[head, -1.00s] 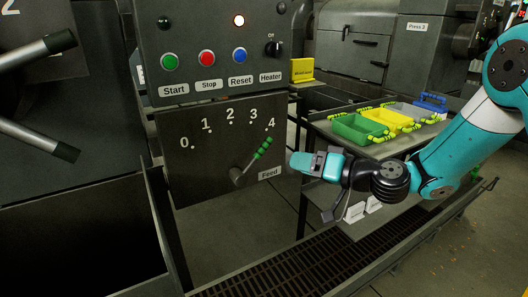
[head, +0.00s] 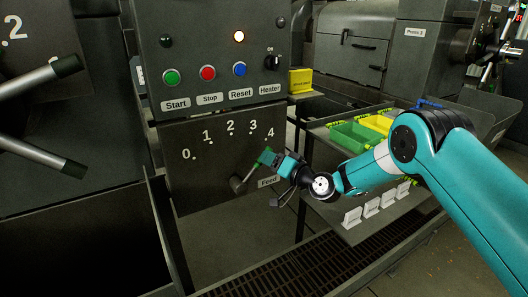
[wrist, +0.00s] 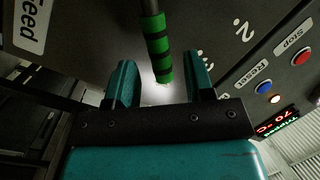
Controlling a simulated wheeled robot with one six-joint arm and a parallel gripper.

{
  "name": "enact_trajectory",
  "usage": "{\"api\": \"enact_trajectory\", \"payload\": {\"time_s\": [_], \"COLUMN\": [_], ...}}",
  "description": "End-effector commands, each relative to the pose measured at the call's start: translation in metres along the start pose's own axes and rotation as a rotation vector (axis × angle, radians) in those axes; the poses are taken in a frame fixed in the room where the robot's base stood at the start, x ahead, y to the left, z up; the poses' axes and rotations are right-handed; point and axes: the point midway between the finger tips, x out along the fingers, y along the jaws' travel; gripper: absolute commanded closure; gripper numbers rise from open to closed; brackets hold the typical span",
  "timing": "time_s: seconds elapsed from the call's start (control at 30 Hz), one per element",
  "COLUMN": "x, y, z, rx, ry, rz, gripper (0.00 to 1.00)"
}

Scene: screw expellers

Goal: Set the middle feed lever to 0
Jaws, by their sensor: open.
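The feed lever (head: 238,183) is on the dark dial plate (head: 200,172), with marks from 0 to 4, and slants up and right toward 4. My gripper (head: 268,158) is at the handle's upper end in the head view and hides most of its grip. In the wrist view the green-and-black banded grip (wrist: 158,58) reaches down between the two teal fingers of my open gripper (wrist: 161,85). Gaps show on both sides of the grip, so the fingers are not closed on it.
Above the dial are the Start (head: 171,77), Stop (head: 208,73) and Reset (head: 239,69) buttons and the Heater knob (head: 273,62). A Feed label (head: 269,182) sits beside the lever. A table with green (head: 355,137) and yellow trays stands to the right.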

Motion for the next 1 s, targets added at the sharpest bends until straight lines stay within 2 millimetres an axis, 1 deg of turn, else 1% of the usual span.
{"api": "enact_trajectory", "payload": {"time_s": [0.03,0.1,0.23,0.4,0.63,0.83,0.87,1.0], "x": [0.009,0.018,0.03,0.036,0.036,0.036,0.036,0.036], "y": [-0.003,-0.001,-0.001,0.0,0.0,0.0,0.0,0.0], "z": [-0.001,0.0,0.0,0.0,0.0,0.0,0.0,0.0], "rx": [-0.002,-0.002,0.0,0.001,0.001,0.001,0.0,0.0], "ry": [0.0,-0.002,-0.001,-0.001,-0.001,0.0,0.0,0.0], "rz": [-0.002,-0.001,-0.001,0.0,0.001,0.001,0.001,0.001], "gripper": [0.52,0.52,0.52,0.52,0.52,0.97,1.0,1.0]}}
